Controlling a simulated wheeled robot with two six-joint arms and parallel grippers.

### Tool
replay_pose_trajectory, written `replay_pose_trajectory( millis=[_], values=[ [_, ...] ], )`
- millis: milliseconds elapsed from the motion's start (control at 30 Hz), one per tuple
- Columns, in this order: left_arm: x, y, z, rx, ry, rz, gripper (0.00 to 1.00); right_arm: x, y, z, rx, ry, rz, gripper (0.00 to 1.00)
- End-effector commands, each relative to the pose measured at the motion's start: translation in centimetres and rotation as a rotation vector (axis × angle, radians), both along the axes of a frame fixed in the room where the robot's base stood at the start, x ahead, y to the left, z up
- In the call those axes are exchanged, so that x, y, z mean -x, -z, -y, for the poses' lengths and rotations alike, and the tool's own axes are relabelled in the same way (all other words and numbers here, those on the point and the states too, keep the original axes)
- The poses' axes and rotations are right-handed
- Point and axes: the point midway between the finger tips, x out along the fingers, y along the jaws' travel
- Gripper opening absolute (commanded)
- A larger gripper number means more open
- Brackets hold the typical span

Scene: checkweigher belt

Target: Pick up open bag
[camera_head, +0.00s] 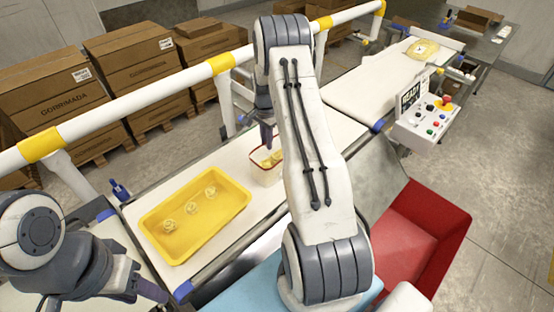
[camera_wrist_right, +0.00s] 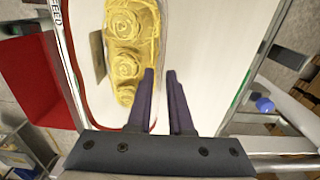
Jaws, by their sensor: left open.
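My right gripper (camera_head: 267,138) is above the bag in the head view. In the wrist view its two fingers (camera_wrist_right: 160,75) are apart by a narrow gap, beside the bag's right edge; contact is unclear. My left gripper (camera_head: 150,290) is open at the lower left, away from the bag.
A yellow tray (camera_head: 232,213) with three nests lies on the belt (camera_head: 140,195). A white rail with yellow bands (camera_head: 130,95) runs behind. A red bin (camera_head: 455,222) and a control box (camera_head: 427,130) stand right. Another yellow bag (camera_head: 422,49) lies on the far belt.

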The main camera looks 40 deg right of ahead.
Motion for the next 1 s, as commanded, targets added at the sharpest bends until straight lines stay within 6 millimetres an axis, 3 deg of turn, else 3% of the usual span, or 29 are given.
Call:
replay_pose_trajectory(
  millis=[133, 367, 400, 433, 1000],
  values=[
    [0.02, -0.49, -0.01, 0.0, 0.0, 0.0, 0.5, 0.0, 1.2, -0.02, 0.0, 0.0, 0.0, 0.19],
    [0.02, -0.39, -0.01, -0.001, 0.0, -0.001, 0.5, -0.04, 1.37, 0.0, 0.001, 0.0, 0.002, 0.19],
    [0.02, -0.39, -0.01, -0.001, 0.0, -0.001, 0.5, -0.04, 1.36, -0.01, 0.001, 0.0, 0.002, 0.03],
    [0.02, -0.39, -0.01, -0.001, 0.0, -0.001, 0.5, -0.04, 1.36, 0.0, 0.001, 0.0, 0.002, 0.0],
    [0.01, -0.4, -0.01, 0.0, 0.0, 0.0, 0.5, -0.04, 1.28, 0.01, 0.001, 0.0, 0.002, 0.0]
  ],
)
